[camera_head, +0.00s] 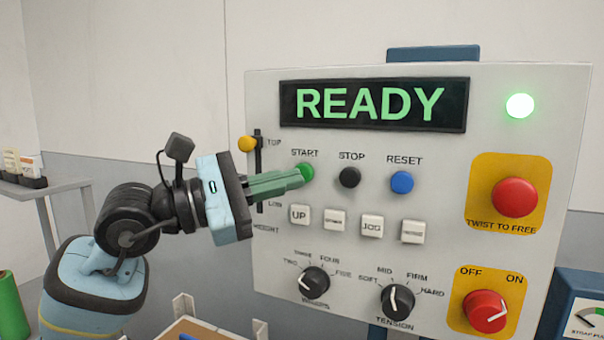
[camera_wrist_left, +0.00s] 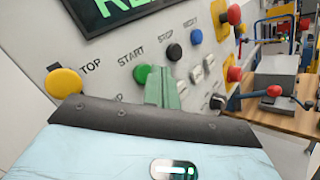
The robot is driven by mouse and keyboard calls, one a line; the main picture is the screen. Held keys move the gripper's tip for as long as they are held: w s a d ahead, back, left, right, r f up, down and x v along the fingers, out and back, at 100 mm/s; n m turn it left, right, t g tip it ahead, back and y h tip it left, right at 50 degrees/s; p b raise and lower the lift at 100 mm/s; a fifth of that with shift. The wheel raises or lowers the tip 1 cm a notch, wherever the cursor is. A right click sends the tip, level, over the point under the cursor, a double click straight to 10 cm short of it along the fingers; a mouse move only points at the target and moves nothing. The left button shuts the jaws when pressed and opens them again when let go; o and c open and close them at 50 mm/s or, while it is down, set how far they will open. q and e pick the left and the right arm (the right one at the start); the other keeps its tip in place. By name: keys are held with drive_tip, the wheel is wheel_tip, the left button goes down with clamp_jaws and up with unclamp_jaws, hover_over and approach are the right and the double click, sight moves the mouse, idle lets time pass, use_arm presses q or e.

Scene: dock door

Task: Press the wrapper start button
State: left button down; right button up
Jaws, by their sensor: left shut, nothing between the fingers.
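The green START button (camera_head: 306,171) is on the white control panel (camera_head: 265,100), left of the black STOP button (camera_head: 349,177) and the blue RESET button (camera_head: 401,182). My left gripper (camera_head: 300,179) is shut and empty, its green fingers pointing right at the START button. In the head view the fingertips overlap the button's lower left edge; I cannot tell whether they touch it. In the left wrist view the START button (camera_wrist_left: 143,74) shows just left of the fingertips (camera_wrist_left: 162,75). The display (camera_head: 372,104) reads READY, and a green lamp (camera_head: 519,105) is lit. My right gripper is out of view.
A yellow slider knob (camera_head: 246,144) is close above my left gripper. White push buttons (camera_head: 371,226) and the WRAPS (camera_head: 314,282) and TENSION (camera_head: 397,300) dials lie below START. A red twist-to-free button (camera_head: 515,197) and a red OFF/ON switch (camera_head: 484,311) are at the right.

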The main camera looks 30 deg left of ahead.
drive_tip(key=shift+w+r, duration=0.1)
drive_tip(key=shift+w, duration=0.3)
use_arm(q)
drive_tip(key=shift+w, duration=0.15)
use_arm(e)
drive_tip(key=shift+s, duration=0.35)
use_arm(q)
drive_tip(key=shift+w, duration=0.3)
drive_tip(key=shift+w, duration=0.15)
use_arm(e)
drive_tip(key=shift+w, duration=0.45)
